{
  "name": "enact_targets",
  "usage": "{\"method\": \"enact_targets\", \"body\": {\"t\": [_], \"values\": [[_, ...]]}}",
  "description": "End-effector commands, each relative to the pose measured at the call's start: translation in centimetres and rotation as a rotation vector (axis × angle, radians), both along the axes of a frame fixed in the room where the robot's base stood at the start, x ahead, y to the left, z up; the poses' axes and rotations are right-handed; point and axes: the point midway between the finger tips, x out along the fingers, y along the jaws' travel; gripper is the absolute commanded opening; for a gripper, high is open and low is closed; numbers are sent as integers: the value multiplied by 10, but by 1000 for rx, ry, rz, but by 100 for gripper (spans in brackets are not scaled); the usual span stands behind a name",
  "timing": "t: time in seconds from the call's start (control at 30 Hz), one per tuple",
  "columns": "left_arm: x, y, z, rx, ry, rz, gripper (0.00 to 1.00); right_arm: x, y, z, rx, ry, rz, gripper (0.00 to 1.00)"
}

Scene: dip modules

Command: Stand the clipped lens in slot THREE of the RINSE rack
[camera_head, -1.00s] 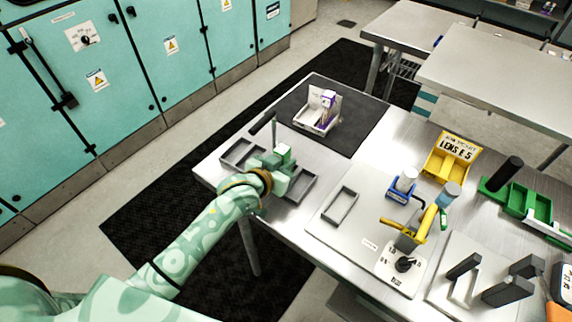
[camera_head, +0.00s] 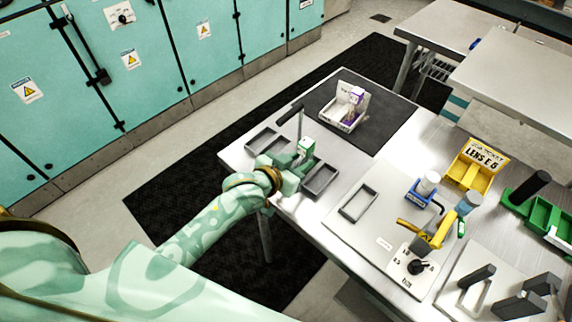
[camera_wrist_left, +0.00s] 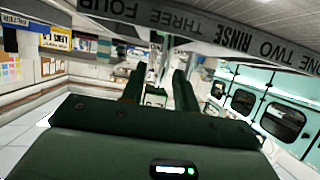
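My left gripper (camera_head: 302,148) is over the near left part of the steel table, between two shallow grey trays. In the left wrist view its two dark fingers (camera_wrist_left: 158,88) stand apart, with a gap between them and no clear object held. A grey strip lettered ONE TWO RINSE THREE FOUR, part of the RINSE rack (camera_wrist_left: 200,32), crosses the top of that view upside down, close to the camera. A purple piece (camera_head: 356,97), possibly the clipped lens, stands upright in a white box (camera_head: 345,121). The slots cannot be made out.
The white box is on a black mat (camera_head: 386,124). The grey trays (camera_head: 262,139) and (camera_head: 320,178) flank my gripper. To the right are a blue holder (camera_head: 420,192), a yellow LENS E 5 stand (camera_head: 474,167), a yellow-handled device (camera_head: 428,236) and a green tray (camera_head: 540,211).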

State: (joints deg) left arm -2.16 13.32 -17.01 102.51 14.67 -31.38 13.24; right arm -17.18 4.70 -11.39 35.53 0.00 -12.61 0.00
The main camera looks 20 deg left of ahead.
Motion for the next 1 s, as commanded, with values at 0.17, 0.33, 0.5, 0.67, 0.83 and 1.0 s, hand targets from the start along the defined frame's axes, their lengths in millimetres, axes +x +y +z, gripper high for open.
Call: {"method": "enact_targets", "body": {"t": [0.17, 0.33, 0.5, 0.67, 0.83, 1.0], "values": [[-37, 11, 18, 1, 1, 0, 30, 2, 3, 12, 4, -4, -1, 0], [-56, 17, 26, 1, 0, 1, 30, 2, 4, 16, 5, -5, -2, 0], [-62, 19, 28, 0, -1, 0, 30, 2, 4, 16, 5, -6, -1, 0], [-61, 19, 27, 0, -1, 0, 30, 2, 4, 16, 5, -5, -1, 0], [-61, 19, 27, 0, -1, 0, 30, 2, 4, 16, 5, -5, -1, 0], [-64, 19, 27, 18, 7, 0, 30, 2, 3, 16, 4, -5, 0, 0]]}}
